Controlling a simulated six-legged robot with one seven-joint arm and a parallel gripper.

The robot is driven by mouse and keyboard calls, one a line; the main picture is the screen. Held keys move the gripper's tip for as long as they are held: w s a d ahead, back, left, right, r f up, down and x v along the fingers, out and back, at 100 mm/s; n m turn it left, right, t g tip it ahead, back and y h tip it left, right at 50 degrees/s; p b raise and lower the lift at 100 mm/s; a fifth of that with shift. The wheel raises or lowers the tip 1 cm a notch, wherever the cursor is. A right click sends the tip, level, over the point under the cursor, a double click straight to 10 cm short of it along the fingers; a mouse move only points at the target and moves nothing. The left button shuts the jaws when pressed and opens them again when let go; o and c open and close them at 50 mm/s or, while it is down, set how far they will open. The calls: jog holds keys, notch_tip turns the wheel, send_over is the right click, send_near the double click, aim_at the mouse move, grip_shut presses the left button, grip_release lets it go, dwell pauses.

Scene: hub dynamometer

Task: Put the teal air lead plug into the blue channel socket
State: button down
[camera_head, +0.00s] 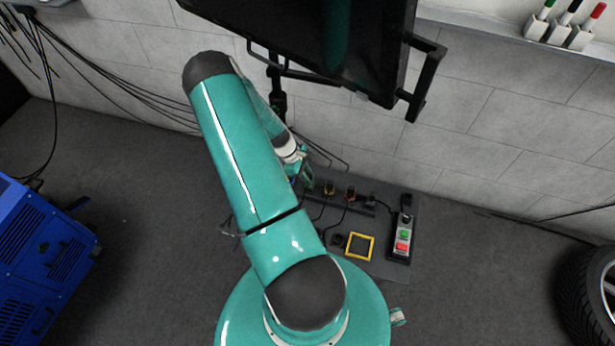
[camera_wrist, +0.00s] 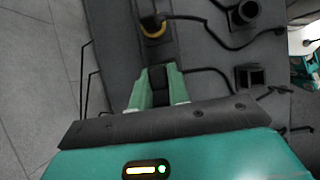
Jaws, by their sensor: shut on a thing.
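My gripper (camera_wrist: 158,88) shows pale green fingers in the wrist view, shut on a dark block-like piece (camera_wrist: 158,76). It may be the air lead plug, but no teal mark shows on it. In the head view my gripper (camera_head: 305,174) is small and partly hidden by my arm, at the left end of a row of plugs on the dark panel (camera_head: 385,268). A small blue patch (camera_head: 292,180) shows beside it, perhaps the blue channel.
A yellow-ringed fitting (camera_wrist: 153,26) with a black lead lies just beyond my fingers. A square dark fitting (camera_wrist: 250,76) is to the right. The head view shows a yellow square frame (camera_head: 360,247), a button box (camera_head: 402,236) and an overhanging monitor (camera_head: 320,40). Loose leads cross the panel.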

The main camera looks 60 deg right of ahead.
jog(key=shift+r, duration=1.55)
